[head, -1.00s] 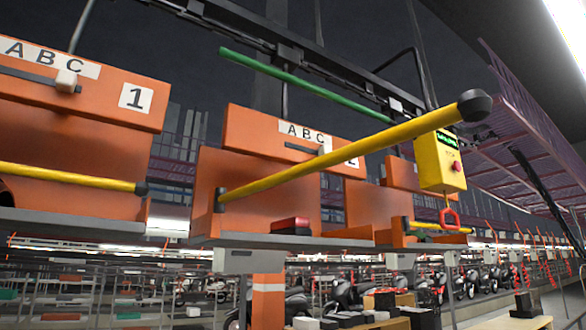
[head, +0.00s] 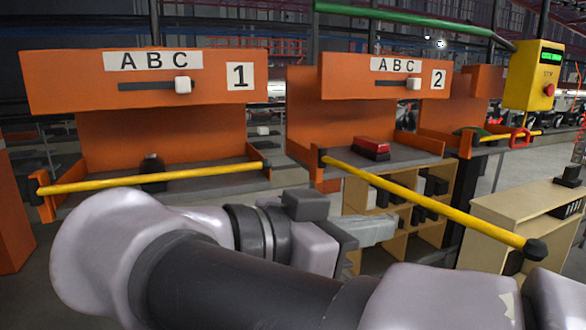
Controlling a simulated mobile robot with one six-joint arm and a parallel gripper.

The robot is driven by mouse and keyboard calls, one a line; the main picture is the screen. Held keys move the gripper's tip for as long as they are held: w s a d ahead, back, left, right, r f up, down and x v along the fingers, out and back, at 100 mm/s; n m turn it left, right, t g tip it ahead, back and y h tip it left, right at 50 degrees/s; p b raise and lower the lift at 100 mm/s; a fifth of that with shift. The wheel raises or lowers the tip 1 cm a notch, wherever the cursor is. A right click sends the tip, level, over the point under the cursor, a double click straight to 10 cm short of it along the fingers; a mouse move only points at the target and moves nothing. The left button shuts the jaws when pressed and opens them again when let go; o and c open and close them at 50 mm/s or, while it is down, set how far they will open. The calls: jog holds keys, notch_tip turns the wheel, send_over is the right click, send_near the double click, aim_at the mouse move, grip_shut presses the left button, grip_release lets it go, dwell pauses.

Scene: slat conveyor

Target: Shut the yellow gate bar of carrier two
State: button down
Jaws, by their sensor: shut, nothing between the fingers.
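The yellow gate bar (head: 430,204) of carrier two is swung open. It is hinged at the left post of the carrier and slants out to the right, towards me, ending in a black knob. Carrier two (head: 345,92) is orange, with a plate marked ABC and 2 and a white slider near the C. My gripper (head: 394,229) is shut and empty. In the head view it appears just below and left of the middle of the bar, pointing right; I cannot tell the depth gap. My arm fills the lower part of the view.
Carrier one (head: 60,84) is on the left, its yellow bar (head: 160,178) across the front. A red and black item (head: 371,148) lies on carrier two's shelf. A yellow control box (head: 533,75) hangs at right. Wooden shelving (head: 430,235) stands beneath and behind the bar.

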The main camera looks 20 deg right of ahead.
aim_at(451, 215)
jog(key=x, duration=1.4)
jog(key=shift+d+r+b, duration=0.2)
jog(key=shift+r+b, duration=0.1)
jog(key=shift+b, duration=0.05)
jog(key=shift+w+d+f, duration=0.15)
jog(key=shift+d, duration=0.15)
